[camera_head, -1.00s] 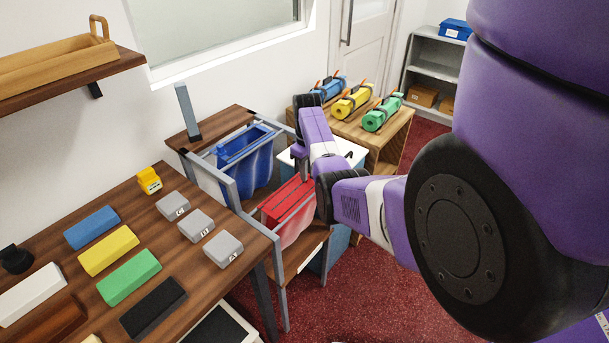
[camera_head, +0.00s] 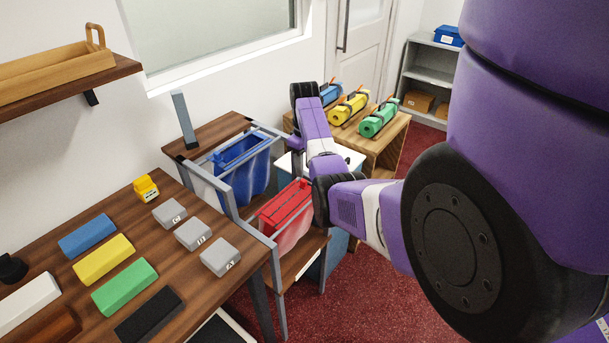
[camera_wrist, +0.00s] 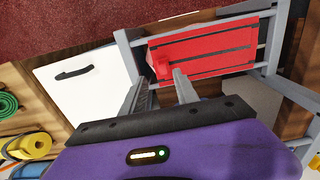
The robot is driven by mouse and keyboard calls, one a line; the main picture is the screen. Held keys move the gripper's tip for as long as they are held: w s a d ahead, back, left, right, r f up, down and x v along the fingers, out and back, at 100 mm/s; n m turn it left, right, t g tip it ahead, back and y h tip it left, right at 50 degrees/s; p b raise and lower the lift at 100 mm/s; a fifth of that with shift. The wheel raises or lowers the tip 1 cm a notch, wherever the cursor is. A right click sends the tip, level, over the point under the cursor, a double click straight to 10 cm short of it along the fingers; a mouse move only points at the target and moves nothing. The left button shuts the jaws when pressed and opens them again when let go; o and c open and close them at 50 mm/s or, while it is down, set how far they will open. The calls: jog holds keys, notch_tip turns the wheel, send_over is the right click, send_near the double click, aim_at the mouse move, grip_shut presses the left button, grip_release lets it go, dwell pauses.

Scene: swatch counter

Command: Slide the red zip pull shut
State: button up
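The red bag (camera_head: 285,208) hangs in a grey metal frame between the wooden counter and the low table. In the wrist view its flat red top (camera_wrist: 205,53) has dark lines running lengthwise. The red zip pull (camera_wrist: 162,69) stands up near the left end of that top. My gripper (camera_wrist: 158,77) is open, its two grey fingers apart. The pull appears at or just beyond the gap between the fingertips; I cannot tell whether either finger touches it. In the head view my arm reaches over the bag, and the pull cannot be made out.
A blue bag (camera_head: 240,165) hangs in the frame behind the red one. A white-topped cabinet (camera_wrist: 85,85) with a dark handle is beside it. Blue, yellow and green rolls (camera_head: 380,120) lie on the low table. The counter (camera_head: 190,285) holds coloured blocks and grey weights.

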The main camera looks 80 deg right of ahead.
jog(key=shift+r, duration=1.3)
